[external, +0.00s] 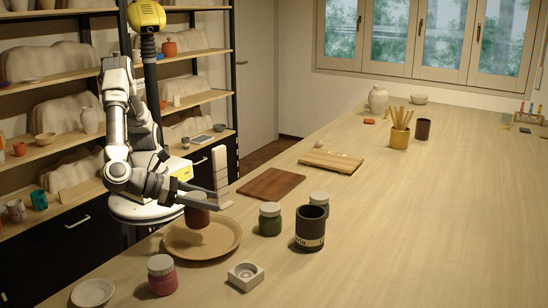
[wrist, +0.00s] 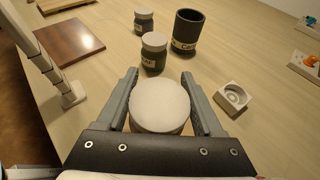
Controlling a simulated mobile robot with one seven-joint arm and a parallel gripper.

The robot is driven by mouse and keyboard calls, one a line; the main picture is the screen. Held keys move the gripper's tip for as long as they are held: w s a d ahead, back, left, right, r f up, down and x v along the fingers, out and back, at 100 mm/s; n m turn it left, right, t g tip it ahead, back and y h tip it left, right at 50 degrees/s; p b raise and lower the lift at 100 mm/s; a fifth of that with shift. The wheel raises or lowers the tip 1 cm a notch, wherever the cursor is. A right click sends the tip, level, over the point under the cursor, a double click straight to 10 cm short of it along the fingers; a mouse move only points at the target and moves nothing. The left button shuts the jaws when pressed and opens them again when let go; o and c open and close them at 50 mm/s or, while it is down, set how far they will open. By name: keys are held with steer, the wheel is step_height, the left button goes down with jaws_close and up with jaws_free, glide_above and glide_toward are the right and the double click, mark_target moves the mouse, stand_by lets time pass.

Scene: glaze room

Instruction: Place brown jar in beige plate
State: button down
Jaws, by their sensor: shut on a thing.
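The brown jar (external: 197,215) is upright between the fingers of my gripper (external: 213,198), which is shut on it. In the wrist view the jar shows as a round pale lid (wrist: 160,104) with a finger on each side; its body is mostly hidden below. The beige plate (external: 225,247) is a wide, shallow round dish on the table. In the external view the jar is over the back half of the plate. I cannot tell whether its base touches the plate. The plate does not show clearly in the wrist view.
A green jar (external: 270,219), a dark jar (external: 319,200) and a black cup (external: 311,228) stand right of the plate. A pink jar (external: 162,275), white dish (external: 92,293) and square block (external: 245,275) are in front. A brown board (external: 272,184) lies behind.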

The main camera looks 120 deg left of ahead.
steer(key=shift+w+a+f+b, duration=0.15)
steer(key=shift+w+f, duration=0.05)
steer(key=shift+f, duration=0.9)
steer(key=shift+w+a+f+b, duration=0.15)
steer(key=shift+w+f, duration=0.05)
steer(key=shift+f, duration=0.9)
steer(key=shift+f, duration=0.1)
steer(key=shift+f, duration=0.15)
steer(key=shift+c, duration=0.2)
jaws_free()
steer(key=shift+s+d+r, duration=0.15)
steer(key=shift+d+r, duration=0.05)
steer(key=shift+r, duration=0.1)
steer(key=p+v, duration=0.1)
steer(key=v, duration=1)
steer(key=shift+s+d, duration=0.2)
steer(key=shift+s, duration=0.05)
